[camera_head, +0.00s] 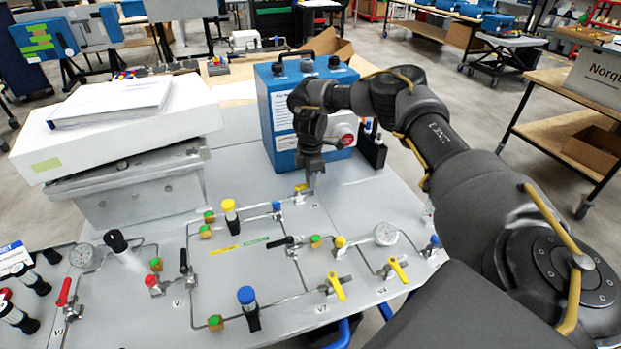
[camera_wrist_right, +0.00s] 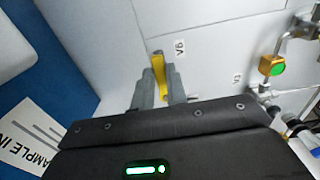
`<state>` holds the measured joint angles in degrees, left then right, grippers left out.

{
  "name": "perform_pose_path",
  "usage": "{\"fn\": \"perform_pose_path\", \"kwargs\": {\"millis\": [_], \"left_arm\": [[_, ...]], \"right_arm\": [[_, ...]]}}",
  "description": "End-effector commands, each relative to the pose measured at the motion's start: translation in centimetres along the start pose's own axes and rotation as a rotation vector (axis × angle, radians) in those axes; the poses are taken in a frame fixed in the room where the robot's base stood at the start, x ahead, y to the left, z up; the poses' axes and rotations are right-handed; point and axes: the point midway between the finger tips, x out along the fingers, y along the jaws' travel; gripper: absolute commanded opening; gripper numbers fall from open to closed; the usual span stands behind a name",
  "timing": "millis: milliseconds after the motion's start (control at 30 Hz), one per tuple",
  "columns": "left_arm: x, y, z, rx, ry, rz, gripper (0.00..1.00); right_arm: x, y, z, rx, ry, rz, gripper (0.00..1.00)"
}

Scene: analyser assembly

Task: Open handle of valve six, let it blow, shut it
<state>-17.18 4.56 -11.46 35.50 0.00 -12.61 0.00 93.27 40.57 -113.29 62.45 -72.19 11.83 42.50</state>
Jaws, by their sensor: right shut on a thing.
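The yellow handle of valve six (camera_head: 301,187) is on the grey panel, in front of the blue box. My right gripper (camera_head: 311,180) reaches down to it from above. In the right wrist view the two grey fingers (camera_wrist_right: 159,85) are shut on the yellow handle (camera_wrist_right: 158,66), one on each side, and its end shows between them. The valve body is mostly hidden by the gripper. My left gripper is not in view.
The blue box (camera_head: 283,112) stands close behind the right gripper, and a black pen holder (camera_head: 372,150) is at its right. Other yellow handles (camera_head: 337,287) (camera_head: 398,270), gauges (camera_head: 385,233) and pipes fill the panel's front. A white box (camera_head: 120,130) is at the left.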

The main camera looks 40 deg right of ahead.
Motion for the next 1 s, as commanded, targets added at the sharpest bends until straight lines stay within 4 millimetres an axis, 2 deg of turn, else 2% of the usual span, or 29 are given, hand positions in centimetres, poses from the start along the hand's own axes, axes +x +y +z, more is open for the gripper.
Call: {"fn": "perform_pose_path", "kwargs": {"millis": [267,467,1000], "left_arm": [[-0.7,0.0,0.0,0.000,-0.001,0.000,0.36],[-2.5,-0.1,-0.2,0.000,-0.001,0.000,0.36],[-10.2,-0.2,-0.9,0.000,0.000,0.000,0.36]], "right_arm": [[-0.2,-0.2,0.0,0.035,0.001,-0.001,0.00],[-0.4,-0.7,0.0,0.141,0.001,-0.004,0.00],[-0.7,-2.5,-0.8,0.638,0.000,-0.005,0.00]]}}
